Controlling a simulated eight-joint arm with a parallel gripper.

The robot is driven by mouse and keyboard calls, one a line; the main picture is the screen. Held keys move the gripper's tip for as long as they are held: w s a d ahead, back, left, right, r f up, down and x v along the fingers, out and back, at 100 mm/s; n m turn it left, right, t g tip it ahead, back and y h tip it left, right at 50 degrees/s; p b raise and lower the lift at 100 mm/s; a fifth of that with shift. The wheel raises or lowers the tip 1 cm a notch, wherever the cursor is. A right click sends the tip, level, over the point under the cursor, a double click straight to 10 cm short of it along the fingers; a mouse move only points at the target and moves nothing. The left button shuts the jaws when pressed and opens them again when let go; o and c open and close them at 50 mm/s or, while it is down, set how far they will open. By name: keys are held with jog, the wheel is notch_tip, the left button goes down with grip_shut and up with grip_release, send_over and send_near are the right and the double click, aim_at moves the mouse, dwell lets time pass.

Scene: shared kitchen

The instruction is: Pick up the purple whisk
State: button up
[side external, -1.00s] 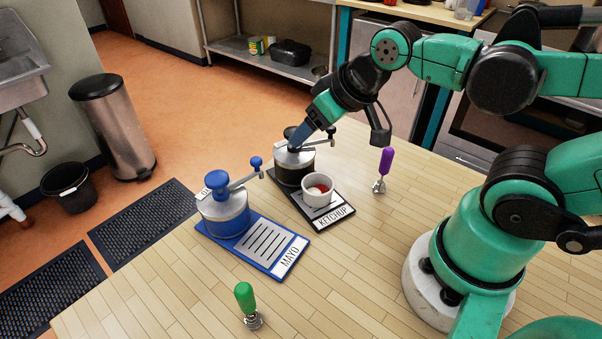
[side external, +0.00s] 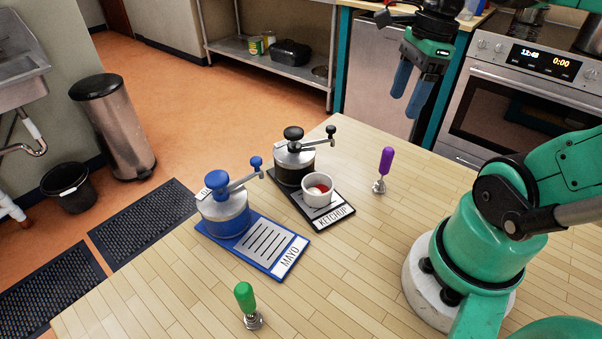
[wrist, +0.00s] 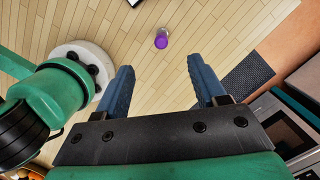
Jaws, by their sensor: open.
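The purple whisk (side external: 386,163) stands upright on the wooden table, purple handle up and metal head down, right of the ketchup dispenser. In the wrist view the purple whisk (wrist: 161,41) shows from above, beyond the fingertips and between their lines. My gripper (side external: 407,98) is open and empty, with two blue fingers pointing down, high above and to the right of the whisk in the side view. In the wrist view my gripper (wrist: 158,68) shows its two fingers spread wide apart. Nothing hides the whisk.
The ketchup dispenser (side external: 294,163) with a white cup (side external: 318,187) on its black board stands left of the whisk. The blue mayo dispenser (side external: 226,211) and a green-handled whisk (side external: 245,299) are nearer the front. Bare tabletop (side external: 375,270) surrounds the purple whisk's front side.

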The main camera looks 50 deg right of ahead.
aim_at(384, 162)
notch_tip(384, 162, down, 8)
jog(key=shift+r, duration=0.2)
jog(key=shift+w+a+f, duration=0.1)
jog(key=shift+a+f, duration=0.05)
jog(key=shift+f, duration=0.8)
jog(key=shift+w+a+f, duration=0.1)
jog(key=shift+w+f, duration=0.05)
jog(key=shift+f, duration=0.75)
jog(key=shift+w+a+f, duration=0.1)
jog(key=shift+a+f, duration=0.05)
jog(key=shift+f, duration=0.8)
grip_shut()
